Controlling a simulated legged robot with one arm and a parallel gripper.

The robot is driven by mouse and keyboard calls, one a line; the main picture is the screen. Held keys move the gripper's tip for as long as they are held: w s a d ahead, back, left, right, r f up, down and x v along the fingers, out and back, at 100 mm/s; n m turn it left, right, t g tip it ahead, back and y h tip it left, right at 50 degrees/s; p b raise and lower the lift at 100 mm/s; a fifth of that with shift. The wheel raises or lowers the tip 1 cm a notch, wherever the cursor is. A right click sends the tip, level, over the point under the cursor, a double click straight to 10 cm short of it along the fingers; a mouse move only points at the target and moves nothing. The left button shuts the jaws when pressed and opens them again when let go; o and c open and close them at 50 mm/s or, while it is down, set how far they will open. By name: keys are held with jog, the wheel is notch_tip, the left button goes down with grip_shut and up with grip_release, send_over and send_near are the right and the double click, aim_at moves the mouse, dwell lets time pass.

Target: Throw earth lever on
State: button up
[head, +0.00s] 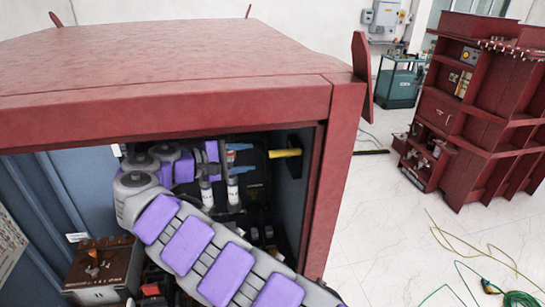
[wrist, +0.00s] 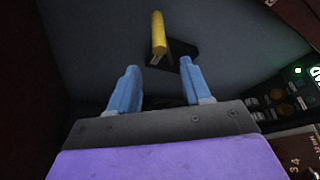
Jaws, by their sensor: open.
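The earth lever is a yellow handle (head: 285,153) on a black mount on the inner right wall of the red cabinet (head: 180,100) in the head view. In the wrist view the yellow lever (wrist: 158,34) rises from its dark base plate (wrist: 172,54), beyond the fingertips and roughly between them. My gripper (wrist: 157,80) is open and empty, with two blue fingers apart. In the head view my gripper (head: 238,158) is inside the cabinet, left of the lever and apart from it. My purple and grey arm reaches in through the opening.
A panel with a green light and round buttons (wrist: 290,97) is at right in the wrist view. The cabinet's red right post (head: 326,190) borders the opening. A brown box (head: 100,268) is at lower left. Cables (head: 485,265) lie on the floor outside.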

aim_at(283, 154)
jog(key=w+d, duration=0.1)
jog(key=d, duration=0.2)
jog(key=w+d, duration=0.1)
jog(key=d, duration=0.2)
jog(key=w+d+b, duration=0.1)
jog(key=d, duration=0.2)
jog(key=shift+f, duration=0.15)
jog(key=shift+w+d+f, duration=0.5)
jog(key=shift+w+d, duration=0.05)
jog(key=shift+w, duration=0.2)
jog(key=shift+w+a+f, duration=0.2)
jog(key=shift+w+a, duration=0.05)
jog(key=shift+a, duration=0.2)
jog(key=shift+w+a+f, duration=0.15)
jog(key=shift+w+a, duration=0.1)
jog(key=shift+a, duration=0.15)
jog(key=shift+w+a, duration=0.15)
jog(key=shift+a, duration=0.1)
jog(key=d, duration=0.3)
jog(key=shift+d+r, duration=0.25)
jog(key=shift+d, duration=0.15)
jog(key=shift+c, duration=0.8)
jog(key=shift+w+a+f, duration=0.1)
jog(key=shift+a+f, duration=0.05)
jog(key=shift+a, duration=0.5)
jog(key=c, duration=0.5)
grip_shut()
